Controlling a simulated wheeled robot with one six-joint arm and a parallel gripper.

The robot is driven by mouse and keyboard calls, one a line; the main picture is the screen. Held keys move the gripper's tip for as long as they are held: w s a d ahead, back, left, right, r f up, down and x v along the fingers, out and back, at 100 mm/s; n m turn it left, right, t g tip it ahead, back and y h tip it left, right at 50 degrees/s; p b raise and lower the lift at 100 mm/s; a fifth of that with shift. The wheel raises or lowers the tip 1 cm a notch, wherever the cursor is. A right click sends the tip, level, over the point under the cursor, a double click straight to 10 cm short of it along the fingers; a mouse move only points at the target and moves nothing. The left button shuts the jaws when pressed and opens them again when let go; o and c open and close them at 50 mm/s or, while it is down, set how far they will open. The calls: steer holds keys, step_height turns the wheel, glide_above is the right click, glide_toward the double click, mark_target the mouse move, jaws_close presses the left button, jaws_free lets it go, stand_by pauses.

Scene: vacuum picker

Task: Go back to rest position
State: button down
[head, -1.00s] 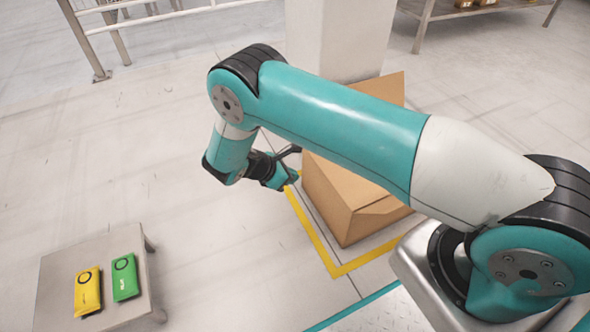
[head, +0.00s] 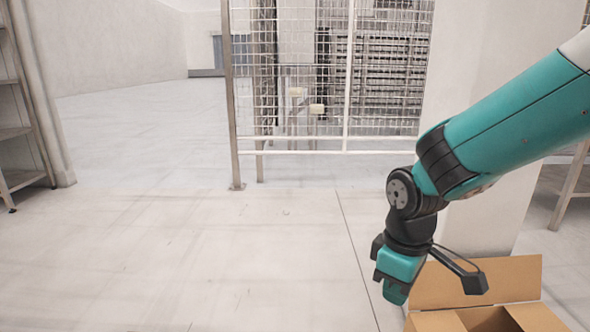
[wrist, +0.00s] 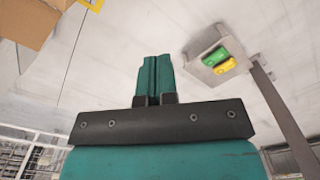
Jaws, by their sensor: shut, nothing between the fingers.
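My gripper (head: 394,294) hangs from my teal arm at the right of the head view, pointing down beside the open cardboard box. In the wrist view my gripper (wrist: 153,60) has its two teal fingers pressed together with nothing between them. The cardboard box (head: 520,270) has its flaps up at the lower right of the head view. A corner of it shows at the upper left of the wrist view (wrist: 30,20).
In the wrist view a small grey table (wrist: 196,58) bears a green packet (wrist: 215,57) and a yellow packet (wrist: 225,66). A mesh fence (head: 345,90) and a pale pillar (head: 470,110) stand behind. Shelving (head: 15,133) is at the left. The middle floor is clear.

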steer(key=s+a+r+m+y, duration=0.1)
steer(key=s+r+m+y, duration=0.1)
steer(key=s+r, duration=0.45)
steer(key=s+r+m+y, duration=0.1)
steer(key=s+r+y, duration=0.15)
steer(key=s, duration=0.75)
step_height(320, 180, up, 38)
steer(key=p, duration=3.8)
steer(key=shift+a+r, duration=0.2)
steer(key=shift+r, duration=0.05)
steer(key=shift+s+h, duration=0.1)
steer(key=shift+h, duration=0.15)
